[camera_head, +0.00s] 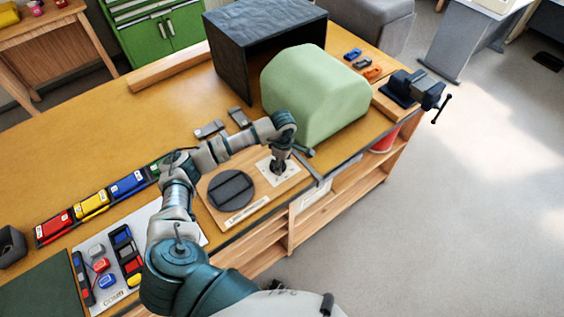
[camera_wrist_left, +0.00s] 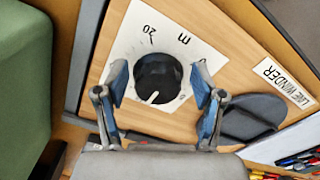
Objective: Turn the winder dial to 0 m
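The winder dial (camera_wrist_left: 158,78) is a round black knob with a white pointer line, on a white plate (camera_wrist_left: 128,45) marked "20" and "m". In the wrist view its pointer aims down and slightly left, away from the "20". My left gripper (camera_head: 281,166) is over the dial; in the left wrist view the gripper (camera_wrist_left: 160,80) is open, one blue-padded finger on each side of the knob with gaps showing. The wooden winder board (camera_head: 211,207) also carries a dark round disc (camera_head: 231,190) and a "LINE WINDER" label (camera_wrist_left: 283,80). My right gripper is not in view.
A pale green rounded block (camera_head: 315,95) and a dark open box (camera_head: 265,45) stand behind the board. A vise (camera_head: 415,90) is at the right corner. Coloured boxes (camera_head: 90,205) and a tray of small parts (camera_head: 110,265) lie left. The bench edge is close in front.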

